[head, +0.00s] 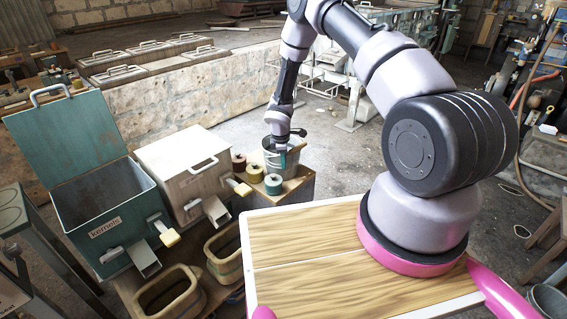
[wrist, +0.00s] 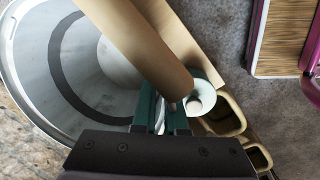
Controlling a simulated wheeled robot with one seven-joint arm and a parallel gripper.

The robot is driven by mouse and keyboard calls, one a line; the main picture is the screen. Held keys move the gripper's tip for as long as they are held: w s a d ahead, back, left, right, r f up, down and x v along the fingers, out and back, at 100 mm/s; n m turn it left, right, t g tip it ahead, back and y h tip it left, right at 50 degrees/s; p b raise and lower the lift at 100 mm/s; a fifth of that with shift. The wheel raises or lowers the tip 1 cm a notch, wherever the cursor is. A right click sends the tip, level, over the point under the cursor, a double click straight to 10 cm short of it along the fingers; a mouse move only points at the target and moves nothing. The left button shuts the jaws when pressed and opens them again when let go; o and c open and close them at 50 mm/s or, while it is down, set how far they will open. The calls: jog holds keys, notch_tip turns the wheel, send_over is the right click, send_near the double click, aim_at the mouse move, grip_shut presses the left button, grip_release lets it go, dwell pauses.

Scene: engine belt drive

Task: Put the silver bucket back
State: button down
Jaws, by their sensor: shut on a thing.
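The silver bucket (head: 271,160) is upright at the far end of the low wooden bench, beside the thread spools. In the wrist view the pale round inside of the bucket (wrist: 35,85) fills the left side, with a dark curved band across it. My gripper (head: 284,150) is over the bucket's rim. In the wrist view its teal fingers (wrist: 160,118) are closed at a tan cylindrical bar, which looks like the bucket's handle grip (wrist: 140,50). The grip hides part of the fingertips. I cannot tell whether the bucket rests on the bench or hangs just clear of it.
Several spools, including a green one (head: 273,184), stand close to the bucket on the bench (head: 300,185). A teal kernels bin (head: 105,225) and a white bin (head: 180,165) stand left. Wooden tubs (head: 168,293) sit below them. Grey floor (head: 345,150) is clear to the right.

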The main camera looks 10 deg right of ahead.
jog(key=shift+f, duration=0.1)
jog(key=c, duration=1)
grip_release()
jog(key=shift+o, duration=0.2)
